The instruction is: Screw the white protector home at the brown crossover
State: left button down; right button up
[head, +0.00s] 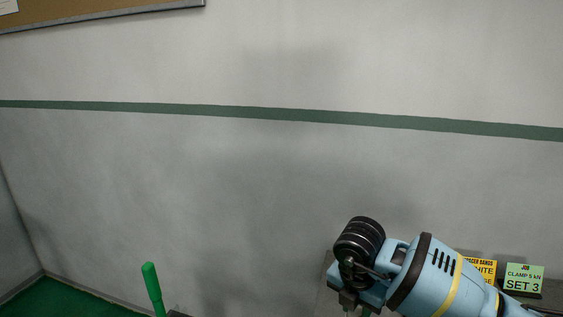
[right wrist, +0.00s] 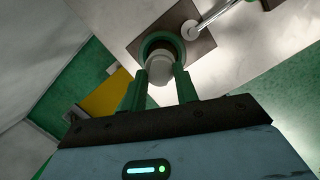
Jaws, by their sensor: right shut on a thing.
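In the right wrist view, my right gripper (right wrist: 160,84) has its two green fingers closed around a rounded off-white piece, which looks like the white protector (right wrist: 159,68). A dark green ring (right wrist: 152,41) curves around the far end of this piece. I cannot tell whether the piece is seated on anything. My left gripper is in neither view.
A brownish-grey plate (right wrist: 196,32) lies beyond the fingers, with a shiny rod (right wrist: 222,14) beside them. A yellow patch (right wrist: 108,92) lies left. In the head view a green handle (head: 153,288) stands lower left, and a green sign (head: 524,278) reading SET 3 stands right.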

jog(key=shift+r+m+p, duration=0.2)
jog(key=shift+m+p, duration=0.1)
jog(key=shift+m, duration=0.1)
jog(key=shift+m+p, duration=0.7)
jog(key=shift+m, duration=0.5)
jog(key=shift+w+m+g+h, duration=0.1)
jog(key=shift+m+g+h, duration=0.2)
jog(key=shift+m, duration=0.3)
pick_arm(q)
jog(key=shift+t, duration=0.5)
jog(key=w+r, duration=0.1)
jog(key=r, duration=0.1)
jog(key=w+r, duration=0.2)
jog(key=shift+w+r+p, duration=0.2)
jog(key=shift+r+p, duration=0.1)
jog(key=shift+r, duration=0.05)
pick_arm(e)
jog(key=shift+f, duration=0.15)
